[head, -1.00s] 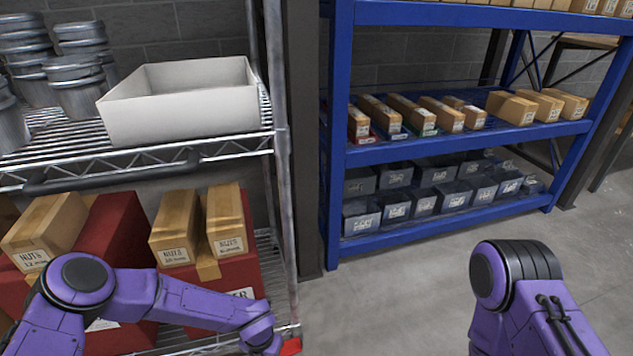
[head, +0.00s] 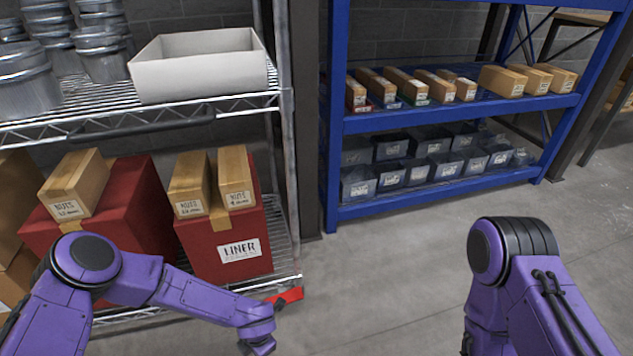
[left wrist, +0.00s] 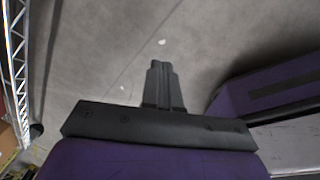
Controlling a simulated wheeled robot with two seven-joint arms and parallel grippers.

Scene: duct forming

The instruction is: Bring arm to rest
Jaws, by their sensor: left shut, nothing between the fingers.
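My left arm (head: 150,280) comes in from the left in the head view, in front of the lower part of the wire rack. Its gripper hangs low at the bottom edge of that view, mostly cut off. In the left wrist view my left gripper (left wrist: 163,85) is shut, with its fingers together and nothing between them, over bare grey floor. My right arm (head: 520,275) shows at the lower right of the head view, bent downward. My right gripper is out of view.
A wire rack (head: 200,107) at left holds a white open bin (head: 200,75), metal cans (head: 25,85) and red boxes (head: 230,260), one labelled LINER, with NUTS cartons on top. A blue shelf (head: 400,210) stands beyond. Grey floor (head: 390,290) between my arms is clear.

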